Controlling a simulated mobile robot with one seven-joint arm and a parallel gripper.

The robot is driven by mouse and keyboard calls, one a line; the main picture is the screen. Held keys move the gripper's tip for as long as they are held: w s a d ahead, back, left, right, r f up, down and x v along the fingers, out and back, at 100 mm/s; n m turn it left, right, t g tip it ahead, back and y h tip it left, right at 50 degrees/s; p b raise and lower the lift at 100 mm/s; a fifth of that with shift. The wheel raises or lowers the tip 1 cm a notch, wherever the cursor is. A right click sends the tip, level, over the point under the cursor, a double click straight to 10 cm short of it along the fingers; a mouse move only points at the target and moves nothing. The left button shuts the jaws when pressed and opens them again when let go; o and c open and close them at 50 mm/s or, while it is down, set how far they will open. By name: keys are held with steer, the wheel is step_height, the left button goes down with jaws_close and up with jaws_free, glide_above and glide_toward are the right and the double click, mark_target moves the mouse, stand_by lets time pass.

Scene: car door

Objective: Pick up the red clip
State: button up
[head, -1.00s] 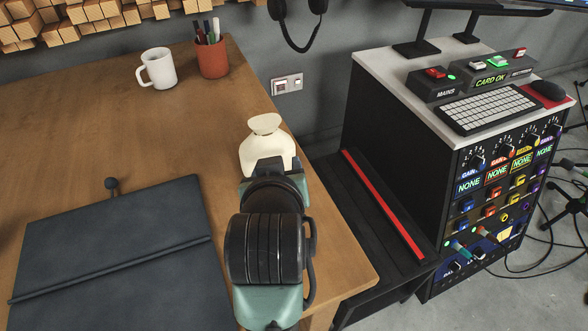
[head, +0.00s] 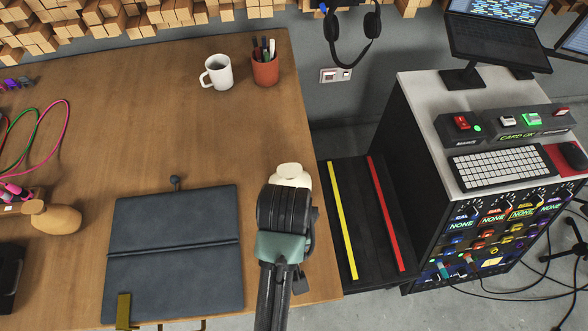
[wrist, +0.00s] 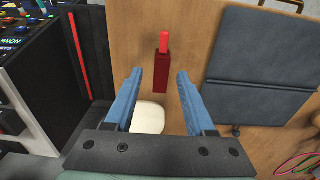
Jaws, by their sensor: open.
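The red clip (wrist: 161,66) shows in the wrist view as a narrow upright shape, bright red at its far end and dark red nearer. It is on the brown table, between the fingertips in the picture and reaching beyond them. My gripper (wrist: 159,75) is open, with one blue finger on each side of the clip's near end. I cannot tell the height between the fingers and the clip. A pale rounded shape (wrist: 148,117) shows between the fingers near the palm. In the head view my arm hides the fingers and the clip is not visible.
A dark folder-like board (head: 175,265) lies on the table (head: 130,130), left of my arm. A white mug (head: 217,74) and an orange pen pot (head: 265,69) stand at the back. The equipment rack (head: 470,170) stands right, beyond the table's edge. Coloured cables (head: 42,120) lie left.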

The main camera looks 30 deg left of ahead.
steer(key=f, duration=0.8)
steer(key=s+f, duration=0.1)
steer(key=f, duration=0.3)
steer(key=shift+f+b, duration=0.3)
jaws_close()
